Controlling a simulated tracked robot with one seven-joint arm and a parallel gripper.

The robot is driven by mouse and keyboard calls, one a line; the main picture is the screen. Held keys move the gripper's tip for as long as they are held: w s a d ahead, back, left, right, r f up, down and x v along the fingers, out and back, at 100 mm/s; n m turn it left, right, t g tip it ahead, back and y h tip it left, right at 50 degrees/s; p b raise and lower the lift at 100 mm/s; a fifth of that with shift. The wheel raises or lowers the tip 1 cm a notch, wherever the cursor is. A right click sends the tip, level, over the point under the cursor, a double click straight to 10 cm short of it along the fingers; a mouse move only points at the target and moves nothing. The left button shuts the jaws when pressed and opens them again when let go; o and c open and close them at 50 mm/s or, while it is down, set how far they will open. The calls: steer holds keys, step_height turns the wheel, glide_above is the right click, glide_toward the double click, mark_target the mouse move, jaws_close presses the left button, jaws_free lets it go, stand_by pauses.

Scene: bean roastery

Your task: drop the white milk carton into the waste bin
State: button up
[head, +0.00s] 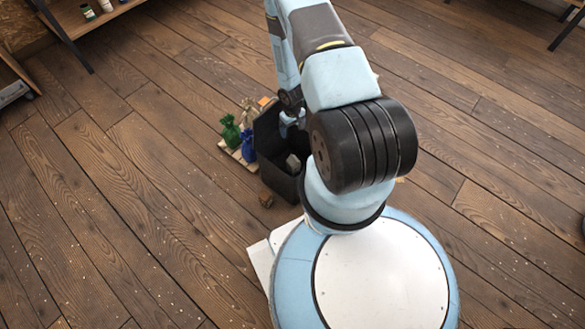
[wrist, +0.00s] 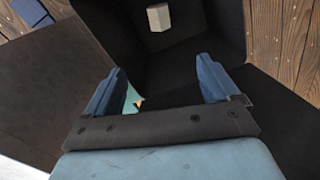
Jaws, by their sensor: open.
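The black waste bin (head: 272,145) stands on the floor in front of my base, and its dark walls fill much of the wrist view (wrist: 195,45). A small pale block, which looks like the white milk carton (wrist: 158,17), is inside the bin against dark surfaces; it shows as a greyish piece in the head view (head: 293,162). My gripper (wrist: 160,85) is open over the bin, its two blue fingers apart and clear of the carton. In the head view my gripper (head: 291,120) is partly hidden by my arm.
A pale board (head: 237,154) beside the bin holds a green bag (head: 230,132), a blue bag (head: 248,148) and other small items. A shelf (head: 75,22) with small containers stands upper left. The plank floor at left is clear.

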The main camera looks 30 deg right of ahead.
step_height(320, 180, up, 13)
steer(key=shift+r, duration=0.2)
stand_by(0.5)
stand_by(0.3)
steer(key=w+a+r+m+t+h, duration=0.1)
steer(key=a+r, duration=0.1)
steer(key=r, duration=1.7)
steer(key=w+a+r+t+h, duration=0.1)
steer(key=r+t, duration=0.1)
steer(key=r, duration=1.6)
steer(key=s+a+r+t, duration=0.1)
steer(key=s+a+r, duration=0.1)
steer(key=s+r, duration=0.45)
steer(key=s+a+r, duration=0.2)
steer(key=s+r, duration=0.1)
steer(key=r, duration=0.6)
steer(key=s+a+r+y, duration=0.1)
steer(key=s+a+r, duration=0.1)
steer(key=s+r, duration=0.2)
steer(key=s+a+r+t+y, duration=0.1)
steer(key=s+a+r, duration=0.1)
steer(key=s, duration=0.9)
steer(key=shift+s+a+r+t, duration=0.3)
steer(key=shift+a+r, duration=0.1)
steer(key=shift+r, duration=0.45)
